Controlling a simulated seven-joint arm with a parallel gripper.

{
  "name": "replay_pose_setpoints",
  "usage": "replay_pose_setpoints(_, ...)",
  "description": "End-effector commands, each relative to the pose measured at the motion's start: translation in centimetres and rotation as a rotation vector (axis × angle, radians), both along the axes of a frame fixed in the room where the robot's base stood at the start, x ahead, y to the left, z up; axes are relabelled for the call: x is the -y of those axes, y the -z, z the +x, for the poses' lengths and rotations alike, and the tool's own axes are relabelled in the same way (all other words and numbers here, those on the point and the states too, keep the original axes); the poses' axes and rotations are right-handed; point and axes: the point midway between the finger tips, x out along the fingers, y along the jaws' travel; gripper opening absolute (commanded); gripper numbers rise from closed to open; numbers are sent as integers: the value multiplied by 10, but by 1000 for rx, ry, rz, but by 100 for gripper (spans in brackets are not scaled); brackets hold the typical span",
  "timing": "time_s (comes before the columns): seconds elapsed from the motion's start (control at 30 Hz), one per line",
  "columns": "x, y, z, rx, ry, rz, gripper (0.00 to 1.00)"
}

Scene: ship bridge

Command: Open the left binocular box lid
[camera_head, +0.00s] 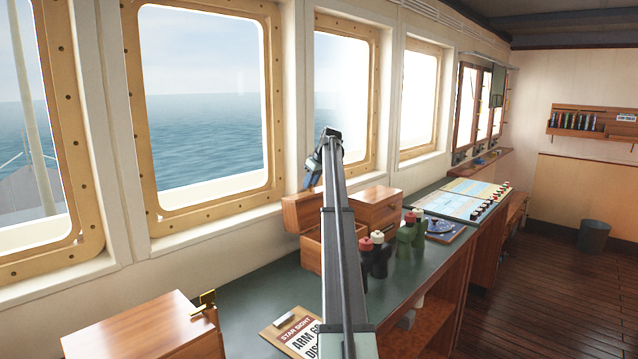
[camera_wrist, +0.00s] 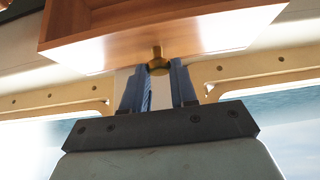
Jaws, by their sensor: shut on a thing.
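The left binocular box (camera_head: 312,254) is wooden and stands on the green counter, partly hidden behind my arm in the head view. Its lid (camera_head: 301,211) is raised and tilted back towards the window. My gripper (camera_head: 314,176) is above the box at the lid, its blue fingers pointing down. In the wrist view my gripper (camera_wrist: 158,82) is shut on the brass knob (camera_wrist: 157,62) at the edge of the lid (camera_wrist: 185,45). The box's inside is mostly hidden by my arm.
A second wooden box (camera_head: 378,199) stands shut just right of it. Another wooden box (camera_head: 140,328) and a clipboard (camera_head: 290,330) are nearer. The window wall (camera_head: 255,235) is close behind.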

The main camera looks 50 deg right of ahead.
Motion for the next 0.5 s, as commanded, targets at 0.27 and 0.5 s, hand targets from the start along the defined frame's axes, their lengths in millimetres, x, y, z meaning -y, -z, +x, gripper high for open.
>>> replay_pose_setpoints(0.27, 1, 4, 30, -63, -3, -4, 0)
replay_pose_setpoints(0.5, -1, 11, 40, -114, -5, -2, 0)
